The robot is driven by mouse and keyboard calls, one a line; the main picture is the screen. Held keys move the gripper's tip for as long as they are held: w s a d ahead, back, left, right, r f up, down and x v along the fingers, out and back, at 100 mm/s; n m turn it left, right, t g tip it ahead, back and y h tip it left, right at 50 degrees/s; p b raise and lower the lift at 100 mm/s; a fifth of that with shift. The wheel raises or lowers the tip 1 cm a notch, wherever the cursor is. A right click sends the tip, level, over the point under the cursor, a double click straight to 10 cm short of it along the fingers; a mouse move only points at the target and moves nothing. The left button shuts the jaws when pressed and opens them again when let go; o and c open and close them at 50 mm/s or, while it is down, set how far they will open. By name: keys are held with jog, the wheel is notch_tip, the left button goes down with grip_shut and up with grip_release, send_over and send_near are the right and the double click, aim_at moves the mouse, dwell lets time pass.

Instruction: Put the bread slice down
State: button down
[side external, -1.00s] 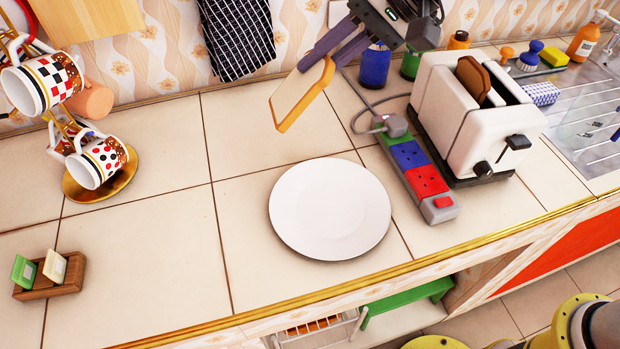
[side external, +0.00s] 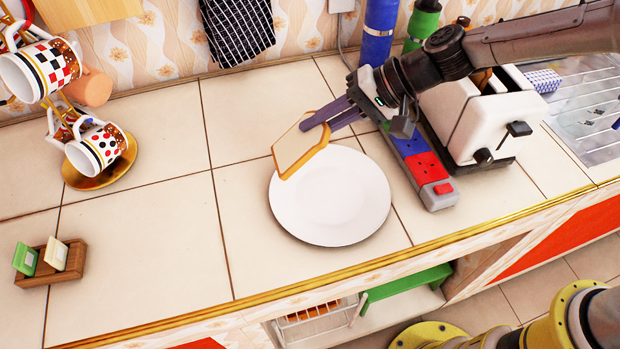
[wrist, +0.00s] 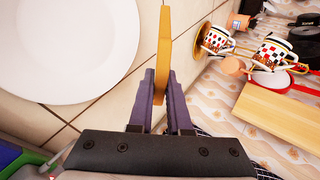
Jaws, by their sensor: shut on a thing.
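The bread slice (side external: 299,146) is pale with a golden-brown crust. My gripper (side external: 325,118) is shut on its edge and holds it tilted, over or just beyond the upper-left rim of the white plate (side external: 335,205). Whether the slice touches the plate cannot be told. In the wrist view the slice (wrist: 164,55) shows edge-on between the purple fingers (wrist: 160,95). The empty plate (wrist: 60,45) is to its left there, with a gap between them.
The toaster (side external: 470,125) and the power strip (side external: 425,170) stand right of the plate, partly behind my arm. A mug stand with mugs (side external: 97,147) is at left. A small wooden rack (side external: 50,275) sits lower left. The counter left of the plate is clear.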

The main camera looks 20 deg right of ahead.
jog(key=shift+f, duration=2.85)
jog(key=c, duration=1)
grip_release()
jog(key=shift+v, duration=4.05)
